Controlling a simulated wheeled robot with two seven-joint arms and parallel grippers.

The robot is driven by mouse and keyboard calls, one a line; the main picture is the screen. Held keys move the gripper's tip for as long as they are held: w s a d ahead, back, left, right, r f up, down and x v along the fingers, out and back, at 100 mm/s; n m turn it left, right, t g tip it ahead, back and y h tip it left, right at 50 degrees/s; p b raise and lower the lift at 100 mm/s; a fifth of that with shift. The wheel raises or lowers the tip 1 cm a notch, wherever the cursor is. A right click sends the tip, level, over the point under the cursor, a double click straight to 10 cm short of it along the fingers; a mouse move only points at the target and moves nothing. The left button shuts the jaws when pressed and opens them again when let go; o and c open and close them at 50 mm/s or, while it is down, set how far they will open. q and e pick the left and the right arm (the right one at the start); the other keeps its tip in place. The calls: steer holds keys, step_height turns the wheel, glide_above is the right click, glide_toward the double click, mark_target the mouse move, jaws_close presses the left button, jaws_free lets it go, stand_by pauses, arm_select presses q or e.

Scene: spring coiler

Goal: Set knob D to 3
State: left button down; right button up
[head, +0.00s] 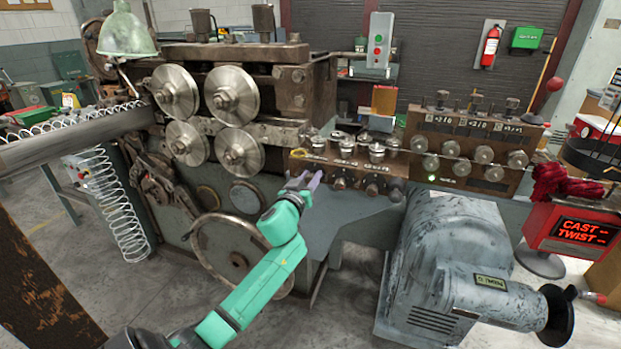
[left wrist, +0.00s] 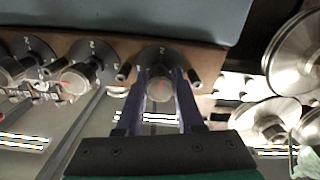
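A brown panel (head: 350,172) carries a row of knobs on its front in the head view. My left gripper (head: 310,181) is in front of the left end of this row. Two more knobs on numbered dials (left wrist: 78,78) show to the left. No letter D is readable, so I cannot tell which knob it is. My right gripper is not in view.
Large steel rollers (head: 232,93) and a handwheel (head: 230,250) are left of the panel. A second panel with several knobs (head: 484,154) is to the right. A grey motor housing (head: 455,250) stands below. A red-lit sign (head: 583,231) is at the far right.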

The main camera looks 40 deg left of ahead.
arm_select(q)
steer(key=shift+m, duration=0.3)
steer(key=m, duration=0.3)
steer(key=shift+f, duration=0.1)
steer(key=m, duration=0.4)
steer(key=shift+d+m+p, duration=0.1)
steer(key=shift+m+p, duration=0.25)
steer(key=shift+m, duration=0.05)
steer(key=m, duration=0.4)
steer(key=shift+f+m, duration=0.1)
steer(key=shift+m, duration=0.2)
steer(key=m, duration=0.4)
steer(key=shift+m, duration=0.4)
steer(key=c, duration=0.8)
jaws_free()
